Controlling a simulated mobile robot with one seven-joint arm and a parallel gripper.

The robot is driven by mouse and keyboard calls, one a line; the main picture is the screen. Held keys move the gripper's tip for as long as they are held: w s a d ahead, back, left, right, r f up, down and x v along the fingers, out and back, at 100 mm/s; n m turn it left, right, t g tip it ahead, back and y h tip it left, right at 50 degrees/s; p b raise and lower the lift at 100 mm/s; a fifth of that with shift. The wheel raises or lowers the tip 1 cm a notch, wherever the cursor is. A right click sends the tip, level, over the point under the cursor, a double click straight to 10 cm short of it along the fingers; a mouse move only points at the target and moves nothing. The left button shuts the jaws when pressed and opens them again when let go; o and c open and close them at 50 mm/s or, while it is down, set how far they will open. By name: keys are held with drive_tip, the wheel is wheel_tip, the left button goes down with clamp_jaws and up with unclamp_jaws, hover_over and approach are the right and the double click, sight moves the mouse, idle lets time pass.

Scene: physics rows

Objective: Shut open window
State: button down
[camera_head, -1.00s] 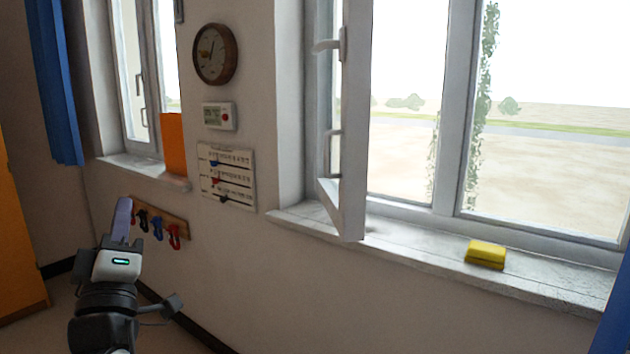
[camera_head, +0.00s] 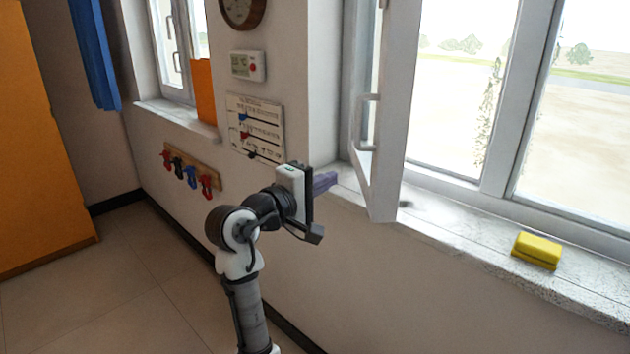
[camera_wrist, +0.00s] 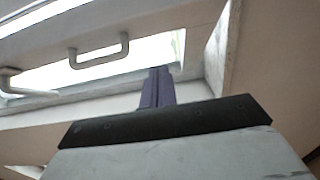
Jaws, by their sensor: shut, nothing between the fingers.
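The open window sash (camera_head: 385,120) stands swung into the room in the head view, its lower corner out over the sill. Its handle (camera_head: 366,120) is on the left side of the sash; handles also show on the sash in the wrist view (camera_wrist: 98,52). My gripper (camera_head: 325,182) is shut and empty, its purple fingers pointing right toward the lower part of the sash, at about sill height. A gap shows between the fingertips and the sash. In the wrist view the purple fingers (camera_wrist: 157,88) point up toward the sash.
A yellow sponge (camera_head: 537,250) lies on the white sill (camera_head: 450,240) right of the sash. A second window (camera_head: 180,50) stands at the left, with an orange board (camera_head: 204,92) on its sill. Hooks (camera_head: 190,174) are on the wall. The floor at left is clear.

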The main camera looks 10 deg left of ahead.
drive_tip(key=w+d+p, duration=0.2)
drive_tip(key=w+d, duration=0.2)
drive_tip(key=d, duration=0.2)
drive_tip(key=shift+d, duration=0.2)
